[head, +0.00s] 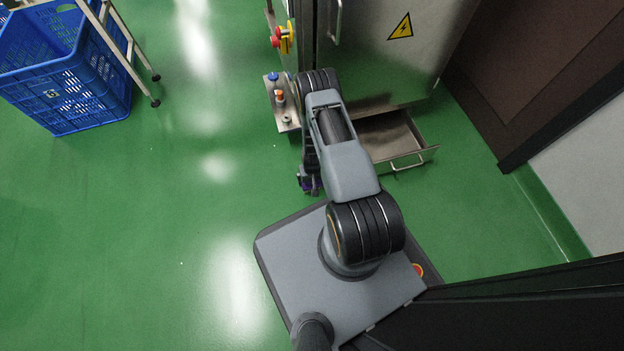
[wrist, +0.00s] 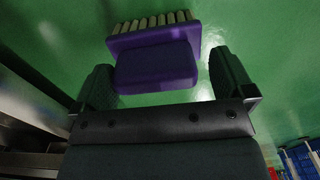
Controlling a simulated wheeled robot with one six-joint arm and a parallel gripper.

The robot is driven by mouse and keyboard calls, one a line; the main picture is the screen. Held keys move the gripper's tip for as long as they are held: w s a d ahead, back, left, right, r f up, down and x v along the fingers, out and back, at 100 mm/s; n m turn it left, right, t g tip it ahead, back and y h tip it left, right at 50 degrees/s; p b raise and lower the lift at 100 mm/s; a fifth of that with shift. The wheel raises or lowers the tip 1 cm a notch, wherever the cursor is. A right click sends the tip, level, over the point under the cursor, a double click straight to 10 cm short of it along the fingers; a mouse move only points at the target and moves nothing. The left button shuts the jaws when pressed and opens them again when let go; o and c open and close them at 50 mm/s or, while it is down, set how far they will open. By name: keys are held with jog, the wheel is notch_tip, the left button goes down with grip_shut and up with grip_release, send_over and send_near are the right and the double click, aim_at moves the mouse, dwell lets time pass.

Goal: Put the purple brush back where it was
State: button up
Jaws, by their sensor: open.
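The purple brush (wrist: 155,68) shows in the wrist view with its pale bristles toward the top of the picture. Its purple block lies between and just beyond the fingertips of my gripper (wrist: 163,80). My gripper is open, with a clear gap to the brush on the right and a narrower one on the left. In the head view a small purple patch (head: 305,184) shows beside my gripper (head: 310,182), mostly hidden by my arm. Green floor lies behind the brush; I cannot tell whether it rests on the floor.
An open metal drawer (head: 426,155) juts from the steel cabinet (head: 385,65). A small panel with knobs (head: 283,101) sits left of my arm, below a red and yellow switch (head: 283,39). A blue crate (head: 72,85) stands far left. The floor between is clear.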

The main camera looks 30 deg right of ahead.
notch_tip(320, 180, up, 10)
jog(key=p, duration=0.4)
jog(key=shift+w+f+p, duration=0.1)
jog(key=shift+p, duration=0.25)
jog(key=w+a+r+n+t, duration=0.1)
jog(key=w+a+r, duration=0.1)
jog(key=r, duration=1.3)
jog(key=w+a+r, duration=0.2)
jog(key=r, duration=1.2)
jog(key=s+a+r, duration=0.2)
jog(key=s+r, duration=0.5)
jog(key=r, duration=0.2)
jog(key=s+a+r+n+t, duration=0.1)
jog(key=s+a+r, duration=0.1)
jog(key=s+r, duration=0.5)
jog(key=shift+r+t, duration=0.3)
jog(key=shift+r, duration=0.6)
jog(key=shift+a+r, duration=0.1)
notch_tip(320, 180, up, 37)
jog(key=t+p, duration=0.1)
jog(key=p, duration=3.4)
jog(key=shift+s+a, duration=0.15)
